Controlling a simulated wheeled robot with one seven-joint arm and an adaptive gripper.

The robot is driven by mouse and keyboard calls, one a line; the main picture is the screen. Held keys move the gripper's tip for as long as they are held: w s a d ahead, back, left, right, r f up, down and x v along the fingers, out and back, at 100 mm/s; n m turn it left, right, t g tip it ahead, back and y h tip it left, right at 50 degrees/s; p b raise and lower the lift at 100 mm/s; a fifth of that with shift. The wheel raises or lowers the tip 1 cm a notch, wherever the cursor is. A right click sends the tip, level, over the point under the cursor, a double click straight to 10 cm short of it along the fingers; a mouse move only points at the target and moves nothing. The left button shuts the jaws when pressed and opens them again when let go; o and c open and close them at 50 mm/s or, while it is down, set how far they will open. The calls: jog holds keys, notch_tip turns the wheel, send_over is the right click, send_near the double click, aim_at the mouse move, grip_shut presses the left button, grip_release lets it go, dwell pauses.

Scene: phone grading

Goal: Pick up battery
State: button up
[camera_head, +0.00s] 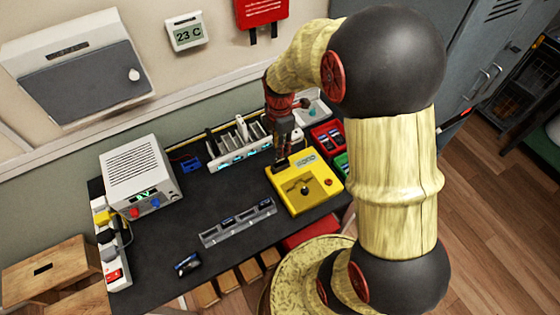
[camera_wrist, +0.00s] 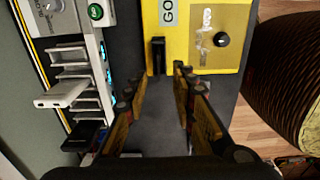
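My gripper (camera_head: 282,150) points down at the back edge of a yellow device (camera_head: 322,190). In the wrist view my gripper (camera_wrist: 160,78) has its fingers apart with nothing between them. A dark upright piece (camera_wrist: 158,54) at the edge of the yellow device (camera_wrist: 205,62) lies just beyond the fingertips, in line with the gap. I cannot tell whether it is the battery or a part of the device. A grey slotted tray (camera_head: 209,241) in front holds several small dark blocks, possibly batteries. A small dark blue-and-black object (camera_head: 187,263) lies at the front left.
A white slotted rack (camera_head: 236,161) stands left of my gripper, also in the wrist view (camera_wrist: 88,95). Red (camera_head: 327,136) and green (camera_head: 341,162) bins are at right. A power supply (camera_head: 140,177) stands at left. The dark desk between is mostly clear.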

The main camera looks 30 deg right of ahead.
aim_at(280, 161)
notch_tip(280, 161, down, 7)
jog(key=shift+w+d+f+b, duration=0.1)
jog(key=shift+d+f+b, duration=0.1)
jog(key=shift+b, duration=0.8)
jog(key=shift+a, duration=0.1)
grip_shut()
